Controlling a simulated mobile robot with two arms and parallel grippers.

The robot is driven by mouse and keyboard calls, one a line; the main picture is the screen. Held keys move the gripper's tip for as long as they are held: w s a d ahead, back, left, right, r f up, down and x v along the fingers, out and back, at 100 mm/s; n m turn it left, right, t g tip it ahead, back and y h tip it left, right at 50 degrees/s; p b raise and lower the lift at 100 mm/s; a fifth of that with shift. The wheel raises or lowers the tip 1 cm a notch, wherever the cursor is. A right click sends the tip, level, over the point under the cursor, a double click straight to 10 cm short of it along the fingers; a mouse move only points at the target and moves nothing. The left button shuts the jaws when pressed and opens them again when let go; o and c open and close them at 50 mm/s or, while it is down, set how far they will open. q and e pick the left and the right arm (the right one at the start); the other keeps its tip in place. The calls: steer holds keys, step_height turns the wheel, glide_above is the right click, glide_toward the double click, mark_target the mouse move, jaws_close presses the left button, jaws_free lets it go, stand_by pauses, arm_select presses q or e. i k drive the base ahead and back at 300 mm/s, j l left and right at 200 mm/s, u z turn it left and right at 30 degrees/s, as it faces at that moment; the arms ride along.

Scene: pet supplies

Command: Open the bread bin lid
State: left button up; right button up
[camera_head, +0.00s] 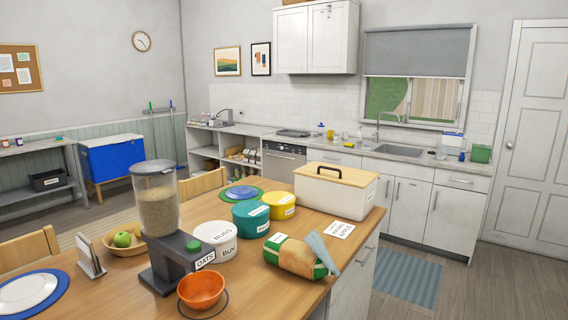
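The bread bin (333,196) is a white box near the back right of the wooden island counter. Its light wooden lid (350,178) lies flat on top and looks closed. A dark handle (330,169) arches over the lid. Neither of my grippers is in view.
On the counter (262,302) in front of the bin are teal and yellow tins, a white "BUNS" tin (217,240), a bread bag (295,258), an oats dispenser (158,205) and an orange bowl (201,288). A small card (340,230) lies in front of the bin.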

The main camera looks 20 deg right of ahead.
mark_target(353, 176)
steer(key=i+l+u, duration=0.15)
steer(key=l+u, duration=0.3)
steer(key=l, duration=0.2)
steer(key=i+l+u, duration=0.1)
steer(key=l+u, duration=0.4)
steer(key=l, duration=0.2)
